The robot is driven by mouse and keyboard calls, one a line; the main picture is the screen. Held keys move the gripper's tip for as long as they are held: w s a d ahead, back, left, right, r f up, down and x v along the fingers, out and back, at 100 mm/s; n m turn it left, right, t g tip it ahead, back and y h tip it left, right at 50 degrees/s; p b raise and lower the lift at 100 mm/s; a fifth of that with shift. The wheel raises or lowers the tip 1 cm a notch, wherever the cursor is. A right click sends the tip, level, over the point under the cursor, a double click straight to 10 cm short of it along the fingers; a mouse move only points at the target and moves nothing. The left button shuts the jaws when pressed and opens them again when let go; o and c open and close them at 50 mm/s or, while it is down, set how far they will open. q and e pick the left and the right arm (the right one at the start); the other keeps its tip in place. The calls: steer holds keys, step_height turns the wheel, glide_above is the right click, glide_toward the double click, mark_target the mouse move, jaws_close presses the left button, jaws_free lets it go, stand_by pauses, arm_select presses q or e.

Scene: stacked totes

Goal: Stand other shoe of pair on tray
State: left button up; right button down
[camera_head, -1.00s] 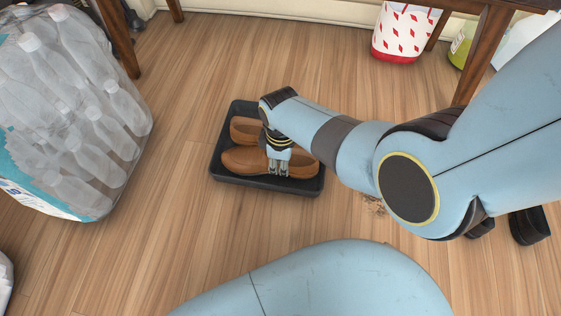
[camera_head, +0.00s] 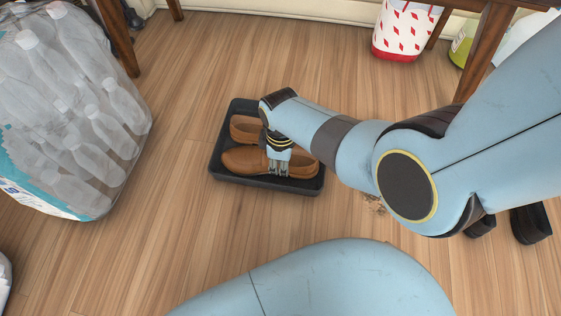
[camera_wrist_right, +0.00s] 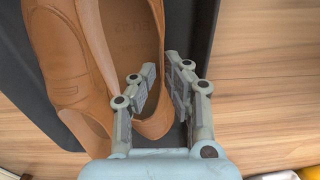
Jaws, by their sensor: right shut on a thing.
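A black tray (camera_head: 231,182) lies on the wooden floor in the middle of the head view. Two brown shoes are side by side within its outline, soles down. The far shoe (camera_head: 243,129) is partly hidden by my right arm. My right gripper (camera_head: 278,170) is at the near shoe (camera_head: 240,160) and is shut on its side wall toward the heel end. In the right wrist view one finger is inside the shoe (camera_wrist_right: 70,60) opening and the other outside. I cannot tell whether its sole touches the tray. My left gripper is out of view.
A pack of clear bottles (camera_head: 75,110) stands at the left. A white and red container (camera_head: 402,32) and wooden legs (camera_head: 487,45) are at the back right. Dark footwear (camera_head: 530,224) lies at the right. The floor (camera_head: 180,75) between the bottles and tray is clear.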

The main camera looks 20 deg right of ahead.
steer(key=shift+f, duration=0.2)
steer(key=c, duration=1.3)
jaws_free()
steer(key=shift+r, duration=0.1)
